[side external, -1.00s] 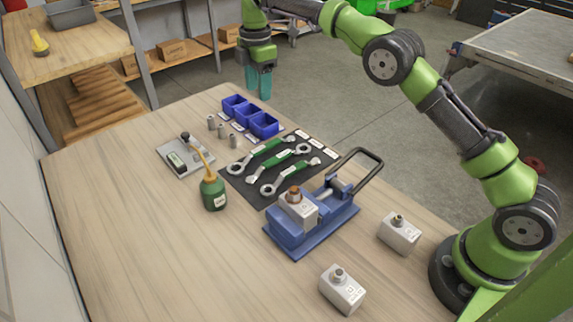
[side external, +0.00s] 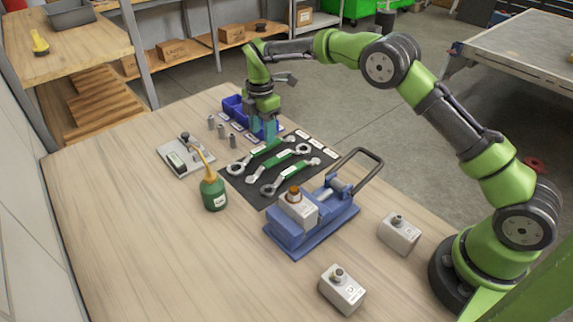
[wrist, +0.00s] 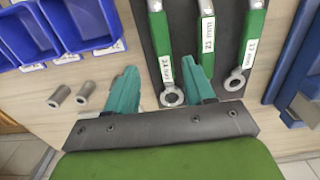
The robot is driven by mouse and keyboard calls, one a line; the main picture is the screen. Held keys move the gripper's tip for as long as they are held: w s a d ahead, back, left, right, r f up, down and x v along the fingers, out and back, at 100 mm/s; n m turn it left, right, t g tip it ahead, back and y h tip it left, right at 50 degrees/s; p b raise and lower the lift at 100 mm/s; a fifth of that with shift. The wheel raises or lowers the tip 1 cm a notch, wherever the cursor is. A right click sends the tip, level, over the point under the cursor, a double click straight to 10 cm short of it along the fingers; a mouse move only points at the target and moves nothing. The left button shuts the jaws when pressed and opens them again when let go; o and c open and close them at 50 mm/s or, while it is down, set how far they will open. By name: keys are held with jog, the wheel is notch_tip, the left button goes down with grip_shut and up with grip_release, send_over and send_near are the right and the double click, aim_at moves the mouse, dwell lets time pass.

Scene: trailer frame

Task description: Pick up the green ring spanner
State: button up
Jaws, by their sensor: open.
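Three spanners with green handles lie side by side on a dark mat (side external: 236,184). The one nearest the blue bins (side external: 268,148) has a ring end towards the oil can. It also shows in the wrist view (wrist: 160,42), leftmost, with its ring low. The middle spanner (side external: 278,163) and the third spanner (side external: 293,177) lie parallel. The wrist view shows the middle handle (wrist: 207,38) and right handle (wrist: 254,38). My gripper (side external: 264,131) is open and empty above the mat's bin-side edge. In the wrist view its fingers (wrist: 158,66) flank the leftmost spanner; the right finger hides the middle spanner's near end.
Blue bins (side external: 234,104) stand beyond the mat, partly behind my gripper. A blue vise (side external: 316,226) stands close in front. The table's near left is clear.

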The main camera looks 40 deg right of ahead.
aim_at(265, 146)
jog(key=f, duration=0.4)
jog(key=shift+s+d+f, duration=0.15)
jog(key=shift+s+f, duration=0.1)
jog(key=shift+f, duration=0.05)
grip_shut()
